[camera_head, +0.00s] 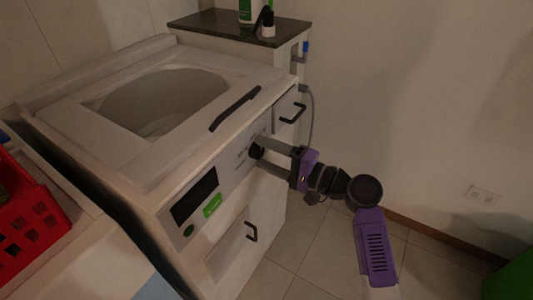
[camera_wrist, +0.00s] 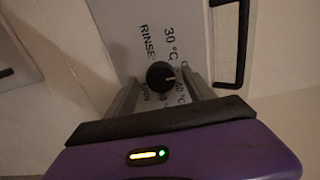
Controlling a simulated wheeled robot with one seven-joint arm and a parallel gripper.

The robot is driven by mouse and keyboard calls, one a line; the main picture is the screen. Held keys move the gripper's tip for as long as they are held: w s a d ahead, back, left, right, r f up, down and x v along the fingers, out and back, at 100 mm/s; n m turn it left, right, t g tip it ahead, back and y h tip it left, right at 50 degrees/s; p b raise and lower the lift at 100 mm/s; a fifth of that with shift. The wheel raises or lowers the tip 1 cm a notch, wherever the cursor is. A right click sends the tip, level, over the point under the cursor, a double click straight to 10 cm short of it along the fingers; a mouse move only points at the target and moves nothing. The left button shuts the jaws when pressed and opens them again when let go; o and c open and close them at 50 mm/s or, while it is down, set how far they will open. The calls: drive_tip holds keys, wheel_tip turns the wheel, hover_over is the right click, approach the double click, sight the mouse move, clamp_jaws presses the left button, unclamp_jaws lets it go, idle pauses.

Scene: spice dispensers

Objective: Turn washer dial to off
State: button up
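The washer (camera_head: 85,120) stands at the left in the head view, its top open over a round drum. Its dark round dial (camera_head: 256,151) is on the front panel; it also shows in the wrist view (camera_wrist: 160,76). Labels around it read 30 °C, RINSE and SPIN, with others partly hidden by my fingers. A small pale mark shows at the dial's right edge in the wrist view. My gripper (camera_head: 262,152) is open at the panel. Its two fingers, also in the wrist view (camera_wrist: 160,80), lie on either side of the dial with small gaps visible.
A dark handle (camera_head: 235,108) lies along the washer's top edge. Drawer handles (camera_head: 293,114) and (camera_head: 251,232) stick out nearby. A red basket (camera_head: 28,225) is at the left. A dark-topped cabinet (camera_head: 225,24) holds bottles behind. Floor to the right is mostly clear.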

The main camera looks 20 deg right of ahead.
drive_tip(key=v, duration=0.7)
drive_tip(key=shift+s+d+p, duration=0.25)
drive_tip(key=shift+s+p, duration=0.05)
idle(0.5)
